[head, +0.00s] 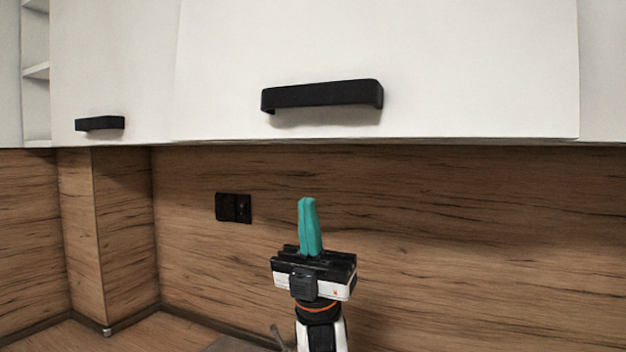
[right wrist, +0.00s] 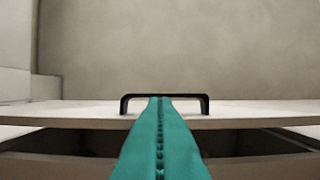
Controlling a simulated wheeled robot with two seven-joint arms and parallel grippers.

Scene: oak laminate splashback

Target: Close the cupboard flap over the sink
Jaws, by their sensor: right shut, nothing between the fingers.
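The white cupboard flap (head: 430,80) is the wide panel at the top of the head view, with a black bar handle (head: 322,95) near its lower edge. In the right wrist view the flap's edge (right wrist: 60,117) runs across the picture, with the handle (right wrist: 205,104) on it. A dark gap shows behind that edge, so the flap stands slightly open. My right gripper (head: 307,200) is shut and empty, its teal fingers pointing up below the handle. The fingers (right wrist: 160,100) overlap the handle in the wrist view; I cannot tell contact there. My left gripper is out of view.
A neighbouring cupboard door (head: 110,60) with a small black handle (head: 99,124) is at left, beside open shelves (head: 36,70). The wood splashback (head: 450,230) carries a black socket (head: 233,208). The space right of my gripper looks clear. The sink is not clearly visible.

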